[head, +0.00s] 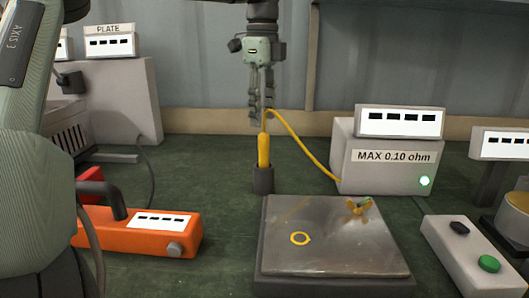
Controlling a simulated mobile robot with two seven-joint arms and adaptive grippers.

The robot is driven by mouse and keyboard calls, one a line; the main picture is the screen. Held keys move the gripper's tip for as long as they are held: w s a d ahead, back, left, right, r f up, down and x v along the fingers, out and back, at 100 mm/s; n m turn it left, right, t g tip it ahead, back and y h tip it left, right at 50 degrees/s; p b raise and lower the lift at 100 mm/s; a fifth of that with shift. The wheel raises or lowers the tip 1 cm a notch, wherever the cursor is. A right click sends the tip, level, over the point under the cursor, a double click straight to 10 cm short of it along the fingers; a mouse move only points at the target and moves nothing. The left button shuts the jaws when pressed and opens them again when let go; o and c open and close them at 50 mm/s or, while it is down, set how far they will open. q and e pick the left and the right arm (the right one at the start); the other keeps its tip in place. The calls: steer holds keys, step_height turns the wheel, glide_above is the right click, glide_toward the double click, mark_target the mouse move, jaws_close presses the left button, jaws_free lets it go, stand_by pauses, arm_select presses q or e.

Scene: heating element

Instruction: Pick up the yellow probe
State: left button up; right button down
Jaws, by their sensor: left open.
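The yellow probe (264,152) stands upright in a small dark holder (263,181) behind the metal plate. Its yellow cable (303,147) curves from the probe's top to the grey meter box marked MAX 0.10 ohm (382,168). My left gripper (262,119) points straight down directly above the probe. Its fingers are open, with their tips close to the probe's top. I cannot tell whether they touch it or surround it. The probe's lower end is hidden in the holder. My right gripper is not in view.
A metal plate (335,258) with a yellow ring and a small yellow clip lies in front. An orange device (140,232) stands left, a button box (470,256) right. The meter box shows a green light. Green bench surface is bare around the holder.

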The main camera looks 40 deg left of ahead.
mark_target(264, 134)
arm_select(q)
steer(key=f, duration=0.5)
steer(key=shift+d+f+p, duration=0.25)
steer(key=shift+f+p, duration=0.1)
steer(key=shift+p, duration=0.05)
steer(key=shift+f, duration=0.5)
jaws_close()
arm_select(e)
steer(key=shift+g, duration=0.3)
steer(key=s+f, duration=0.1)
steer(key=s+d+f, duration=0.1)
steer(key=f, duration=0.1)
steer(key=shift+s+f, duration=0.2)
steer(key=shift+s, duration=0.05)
